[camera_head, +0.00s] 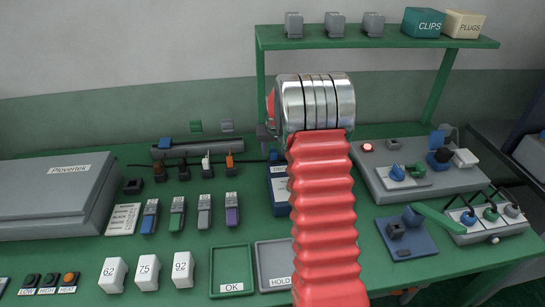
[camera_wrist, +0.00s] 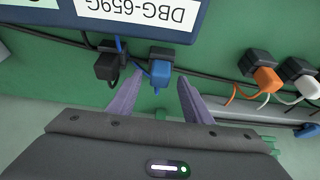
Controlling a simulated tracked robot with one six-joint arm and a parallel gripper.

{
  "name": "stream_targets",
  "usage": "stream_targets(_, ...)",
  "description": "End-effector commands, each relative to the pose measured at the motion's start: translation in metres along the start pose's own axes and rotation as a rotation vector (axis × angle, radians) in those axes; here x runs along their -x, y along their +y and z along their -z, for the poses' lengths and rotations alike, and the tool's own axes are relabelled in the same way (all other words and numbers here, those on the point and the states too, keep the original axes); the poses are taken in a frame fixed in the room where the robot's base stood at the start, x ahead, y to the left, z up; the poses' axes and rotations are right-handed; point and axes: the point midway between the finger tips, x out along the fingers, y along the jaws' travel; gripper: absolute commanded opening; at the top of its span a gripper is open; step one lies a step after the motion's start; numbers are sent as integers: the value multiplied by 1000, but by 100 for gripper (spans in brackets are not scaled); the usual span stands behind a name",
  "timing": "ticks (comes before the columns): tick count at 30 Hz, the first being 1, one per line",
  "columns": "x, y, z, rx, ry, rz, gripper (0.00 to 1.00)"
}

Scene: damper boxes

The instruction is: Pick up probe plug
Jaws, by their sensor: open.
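No plug carries a readable label naming it the probe plug. In the wrist view a blue plug (camera_wrist: 160,72) with a thin blue cable sits at a dark socket block, below a blue box (camera_wrist: 200,22) labelled DBG-659G. A black plug (camera_wrist: 107,66) sits just left of it. My gripper (camera_wrist: 160,79) is open, its two purple-grey fingers pointing toward the blue plug, one on each side in the picture. Contact cannot be told. In the head view my red arm hides the gripper and much of the labelled box (camera_head: 279,189).
An orange plug (camera_wrist: 266,79) and a white plug (camera_wrist: 304,86) sit to the right in the wrist view. In the head view, a grey case (camera_head: 50,195), numbered white blocks, OK tray (camera_head: 231,248) and HOLD tray (camera_head: 268,246) share the green bench with panels at right.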

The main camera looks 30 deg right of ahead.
Motion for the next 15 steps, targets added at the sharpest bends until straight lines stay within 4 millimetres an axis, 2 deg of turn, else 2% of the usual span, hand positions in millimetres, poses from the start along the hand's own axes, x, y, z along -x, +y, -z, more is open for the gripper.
stream_targets(8,0,0,0,0,0,0,45)
stream_targets(15,0,0,0,0,-1,0,28)
